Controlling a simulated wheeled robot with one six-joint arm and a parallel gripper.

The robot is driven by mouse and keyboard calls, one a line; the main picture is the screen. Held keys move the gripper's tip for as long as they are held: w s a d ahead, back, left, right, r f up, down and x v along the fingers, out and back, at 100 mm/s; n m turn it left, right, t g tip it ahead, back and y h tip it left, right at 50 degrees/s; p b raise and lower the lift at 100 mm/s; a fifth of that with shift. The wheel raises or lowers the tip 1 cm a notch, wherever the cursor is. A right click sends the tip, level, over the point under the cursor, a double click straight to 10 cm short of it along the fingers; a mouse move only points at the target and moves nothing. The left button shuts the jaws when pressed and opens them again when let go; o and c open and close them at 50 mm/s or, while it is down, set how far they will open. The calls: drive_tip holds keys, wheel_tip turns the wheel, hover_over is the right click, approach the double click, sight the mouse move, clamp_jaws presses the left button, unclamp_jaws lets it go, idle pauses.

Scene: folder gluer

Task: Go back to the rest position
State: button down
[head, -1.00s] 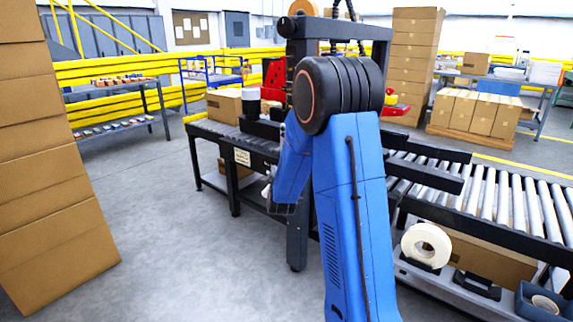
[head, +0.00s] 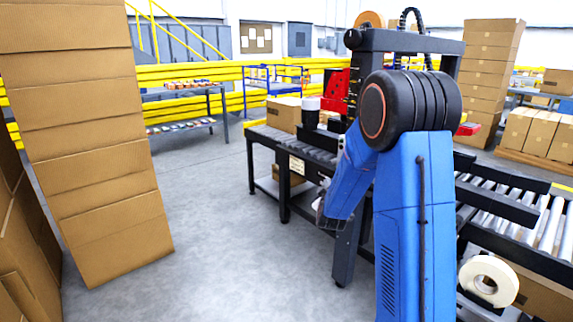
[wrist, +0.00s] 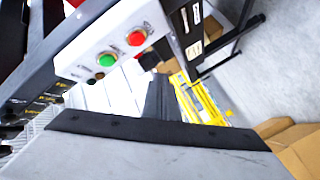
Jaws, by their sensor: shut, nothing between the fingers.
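My blue arm stands bent in the right half of the head view, with its dark elbow joint high and the forearm pointing down and away. My gripper (head: 320,208) hangs at its end, small and dark, in front of the conveyor's dark frame. It is shut and holds nothing. The exact gap to the frame cannot be told. In the wrist view, a white control panel (wrist: 120,42) with a green button (wrist: 107,60) and a red button (wrist: 137,37) shows close by.
A tall carton stack (head: 95,150) stands at the left. The roller conveyor (head: 535,222) runs behind and right of my arm, with a tape roll (head: 488,281) below it. Grey floor (head: 215,240) lies clear between the stack and the conveyor.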

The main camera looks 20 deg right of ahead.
drive_tip(key=s+a+r+m+g+y, duration=0.1)
drive_tip(key=s+a+r+g+y, duration=0.2)
drive_tip(key=s+a, duration=0.6)
drive_tip(key=s+a+r+m+g+y, duration=0.1)
drive_tip(key=s+a+r+g+y, duration=0.15)
drive_tip(key=s+a, duration=0.6)
drive_tip(key=s+a+m+g, duration=0.1)
drive_tip(key=s+g, duration=0.1)
drive_tip(key=s, duration=1.4)
drive_tip(key=s+a+f+m+g+y, duration=0.1)
drive_tip(key=s+m+g, duration=0.1)
drive_tip(key=s, duration=1.4)
drive_tip(key=shift+s+f+g, duration=0.3)
drive_tip(key=shift+s+g, duration=0.1)
drive_tip(key=shift+g, duration=0.35)
drive_tip(key=shift+a+y, duration=0.1)
drive_tip(key=shift+y, duration=0.15)
